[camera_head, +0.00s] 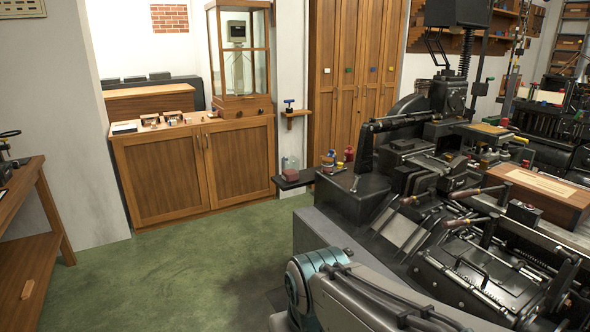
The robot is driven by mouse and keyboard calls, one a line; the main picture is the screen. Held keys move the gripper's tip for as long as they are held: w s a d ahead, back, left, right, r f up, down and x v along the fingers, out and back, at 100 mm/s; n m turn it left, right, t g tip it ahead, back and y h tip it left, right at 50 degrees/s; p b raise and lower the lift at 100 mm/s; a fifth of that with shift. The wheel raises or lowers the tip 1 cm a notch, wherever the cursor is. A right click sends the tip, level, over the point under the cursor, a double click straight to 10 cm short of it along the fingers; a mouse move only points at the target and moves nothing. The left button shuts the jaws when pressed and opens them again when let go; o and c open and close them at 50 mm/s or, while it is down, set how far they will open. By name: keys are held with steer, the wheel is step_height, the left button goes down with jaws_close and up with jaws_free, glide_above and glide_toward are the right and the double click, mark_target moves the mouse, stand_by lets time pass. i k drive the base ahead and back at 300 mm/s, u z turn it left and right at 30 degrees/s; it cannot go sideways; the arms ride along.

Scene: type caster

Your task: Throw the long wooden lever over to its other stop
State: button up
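A black type caster (400,165) fills the right half of the view. Several levers with wooden handles stick out from its front side. One wooden handle (465,194) lies nearly level near the middle. A second wooden handle (482,221) sits lower, close to the dark front box. A shorter wooden handle (411,200) is further left. I cannot tell which one is the long lever, or which stop it rests at. Part of my grey and teal arm shows at the bottom centre, in front of the machine. My gripper is not in view.
A wooden cabinet (195,165) with a glass case (240,55) stands at the back. A wooden bench (22,215) is at the left edge. Green floor (190,265) is clear between bench and machine. A wooden box (540,195) sits on the machine's right.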

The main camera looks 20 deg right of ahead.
mark_target(507, 186)
steer(key=z, duration=0.85)
steer(key=i, duration=0.75)
steer(key=z, duration=0.7)
